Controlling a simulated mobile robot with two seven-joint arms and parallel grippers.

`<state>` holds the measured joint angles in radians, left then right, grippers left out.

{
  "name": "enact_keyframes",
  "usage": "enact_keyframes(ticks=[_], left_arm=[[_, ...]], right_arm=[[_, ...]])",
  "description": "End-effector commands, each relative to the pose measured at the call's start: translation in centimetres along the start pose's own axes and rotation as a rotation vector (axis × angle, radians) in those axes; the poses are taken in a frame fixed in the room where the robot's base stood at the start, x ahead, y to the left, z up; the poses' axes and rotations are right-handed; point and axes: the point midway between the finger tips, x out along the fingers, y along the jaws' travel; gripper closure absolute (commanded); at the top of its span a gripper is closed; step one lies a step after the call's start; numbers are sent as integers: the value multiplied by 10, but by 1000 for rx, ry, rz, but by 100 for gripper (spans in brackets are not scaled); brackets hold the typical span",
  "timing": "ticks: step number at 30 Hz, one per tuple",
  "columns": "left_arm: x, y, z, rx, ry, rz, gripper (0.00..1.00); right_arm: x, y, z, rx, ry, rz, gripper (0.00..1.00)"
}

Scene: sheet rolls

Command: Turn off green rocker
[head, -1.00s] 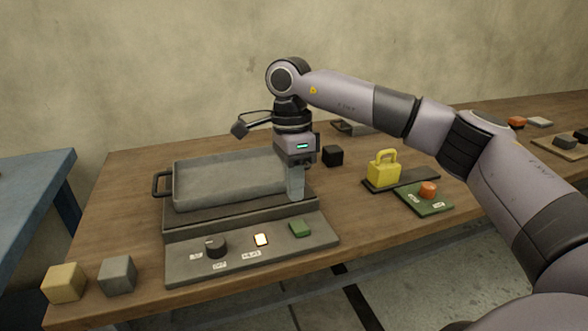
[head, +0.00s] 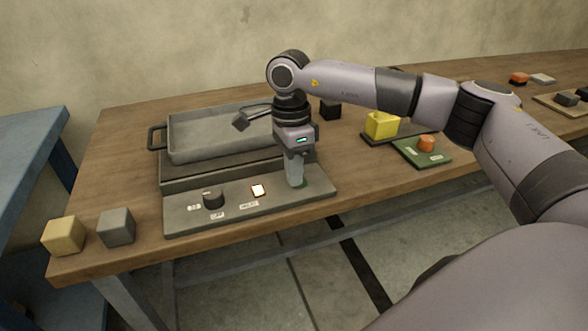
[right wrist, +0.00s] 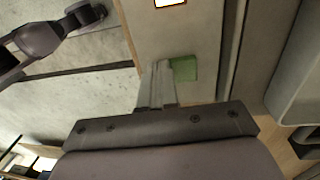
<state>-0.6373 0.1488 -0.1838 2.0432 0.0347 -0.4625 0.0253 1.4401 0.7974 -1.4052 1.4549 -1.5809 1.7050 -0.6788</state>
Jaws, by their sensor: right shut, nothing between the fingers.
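The green rocker (head: 303,183) is on the sloped grey panel (head: 235,213) at the table's front edge. In the head view it is mostly hidden behind my right gripper (head: 296,184). In the right wrist view the rocker (right wrist: 184,68) shows as a green square, with the shut, empty fingers (right wrist: 158,68) right beside it, overlapping its edge. The fingers point down; I cannot tell whether they touch or press it. The rocker's on or off position cannot be made out. My left gripper is not in view.
The panel also carries a black knob (head: 213,199) and a lit square light (head: 258,190). A grey tray (head: 190,150) stands behind it. Tan (head: 64,236) and grey (head: 117,227) cubes sit left. A yellow block (head: 382,125) and a green board with an orange button (head: 426,143) lie right.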

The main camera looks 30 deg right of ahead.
Motion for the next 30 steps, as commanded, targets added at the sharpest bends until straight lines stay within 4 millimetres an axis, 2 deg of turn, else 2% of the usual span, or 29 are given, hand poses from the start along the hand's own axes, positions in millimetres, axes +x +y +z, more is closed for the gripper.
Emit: enact_keyframes(ticks=[2,30], left_arm=[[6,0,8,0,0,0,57],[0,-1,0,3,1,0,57]], right_arm=[[9,-1,0,-2,0,-40,100],[-3,-16,0,0,0,-39,100]])
